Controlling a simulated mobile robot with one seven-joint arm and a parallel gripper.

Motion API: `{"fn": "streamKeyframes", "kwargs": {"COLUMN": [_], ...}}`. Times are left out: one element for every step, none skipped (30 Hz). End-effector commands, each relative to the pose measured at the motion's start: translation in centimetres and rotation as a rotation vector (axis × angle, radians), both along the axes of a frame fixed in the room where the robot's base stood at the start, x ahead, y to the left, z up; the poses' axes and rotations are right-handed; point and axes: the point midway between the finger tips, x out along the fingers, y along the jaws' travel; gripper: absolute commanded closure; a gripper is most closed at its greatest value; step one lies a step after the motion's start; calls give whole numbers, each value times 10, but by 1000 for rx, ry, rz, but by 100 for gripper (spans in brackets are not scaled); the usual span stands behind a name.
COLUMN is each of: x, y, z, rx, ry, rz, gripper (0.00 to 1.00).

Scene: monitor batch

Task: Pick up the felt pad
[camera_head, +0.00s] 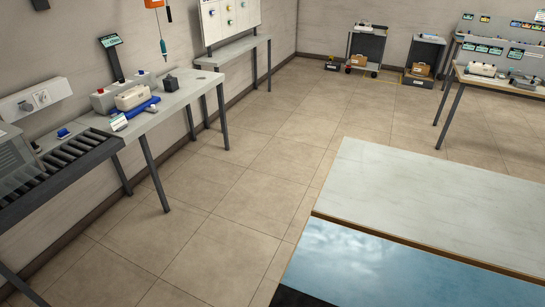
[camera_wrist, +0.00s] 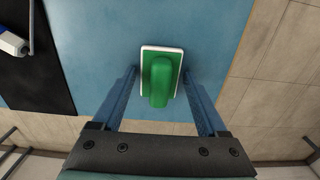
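In the wrist view, a green rounded block (camera_wrist: 160,80) lies on a thin white-edged plate (camera_wrist: 145,62) with green inside its rim. This looks like the felt pad, though I cannot be sure. It rests on a blue surface (camera_wrist: 98,50). My gripper (camera_wrist: 159,82) is open, with one blue-grey finger to each side of the green block and a gap on both sides. The fingers appear apart from it, and I cannot judge the height between them. I cannot make out the pad or my gripper in the head view.
In the wrist view, a black strip (camera_wrist: 45,75) and a blue-and-white object (camera_wrist: 12,42) lie at the left; tiled floor (camera_wrist: 275,75) shows at the right. The head view shows a glossy blue surface (camera_head: 400,272), a pale tabletop (camera_head: 430,200) and a cluttered side bench (camera_head: 185,92).

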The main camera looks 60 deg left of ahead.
Motion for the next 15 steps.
{"fn": "streamKeyframes", "kwargs": {"x": [0, 0, 0, 0, 0, 0, 0, 0, 0, 0, 0, 0, 0, 0, 0], "y": [0, 0, 0, 0, 0, 0, 0, 0, 0, 0, 0, 0, 0, 0, 0], "z": [0, 0, 0, 0, 0, 0, 0, 0, 0, 0, 0, 0, 0, 0, 0], "rx": [0, 0, 0, 0, 0, 0, 0, 0, 0, 0, 0, 0, 0, 0, 0], "ry": [0, 0, 0, 0, 0, 0, 0, 0, 0, 0, 0, 0, 0, 0, 0], "rz": [0, 0, 0, 0, 0, 0, 0, 0, 0, 0, 0, 0, 0, 0, 0], "gripper": [35, 40, 48, 53, 58, 66, 71, 76, 84, 89, 94, 94, 94, 94, 94]}}
